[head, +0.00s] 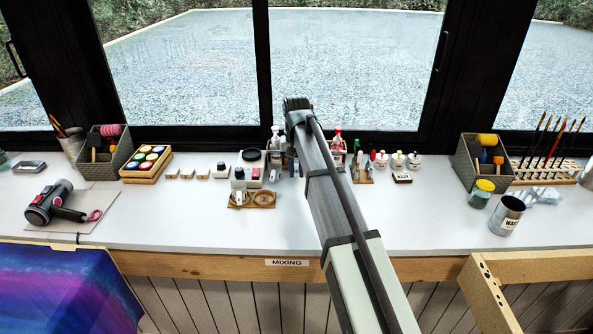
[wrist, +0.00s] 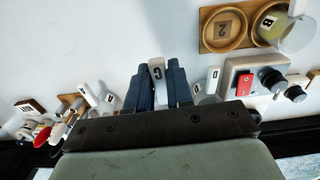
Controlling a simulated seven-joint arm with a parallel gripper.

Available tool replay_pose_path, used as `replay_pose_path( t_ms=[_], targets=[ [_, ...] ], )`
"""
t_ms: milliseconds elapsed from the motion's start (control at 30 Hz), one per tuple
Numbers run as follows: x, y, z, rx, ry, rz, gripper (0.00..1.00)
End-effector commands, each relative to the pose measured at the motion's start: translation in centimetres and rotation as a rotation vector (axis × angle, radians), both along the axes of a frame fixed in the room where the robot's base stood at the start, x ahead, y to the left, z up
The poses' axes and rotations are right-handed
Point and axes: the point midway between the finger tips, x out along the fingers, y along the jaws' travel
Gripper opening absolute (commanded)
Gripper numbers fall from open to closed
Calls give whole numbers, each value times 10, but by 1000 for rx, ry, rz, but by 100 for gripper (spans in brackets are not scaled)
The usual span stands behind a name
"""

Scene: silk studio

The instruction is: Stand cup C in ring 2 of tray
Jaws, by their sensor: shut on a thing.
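Cup C (wrist: 157,74) shows as a narrow white piece marked C in the wrist view. My gripper (wrist: 161,70) is shut on it, with one dark blue finger on each side. The rest of the cup is hidden. The wooden tray (wrist: 207,43) lies at the upper right of the wrist view, apart from my gripper. Its ring 2 (wrist: 227,25) is empty. A cup marked B (wrist: 268,22) stands in the other ring. In the head view the tray (head: 262,206) is in front and to the left of my gripper (head: 293,167), which my arm partly hides.
Other white lettered pieces (wrist: 92,92) stand close by on both sides. The white bench (head: 170,215) is clear in front of the tray. Windows close off the back.

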Motion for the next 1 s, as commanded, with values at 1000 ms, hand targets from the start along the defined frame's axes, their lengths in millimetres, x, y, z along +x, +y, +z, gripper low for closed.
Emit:
replay_pose_path(
  t_ms=[1000],
  targets=[
    [-106,95,-18,0,-1,174,0]
  ],
)
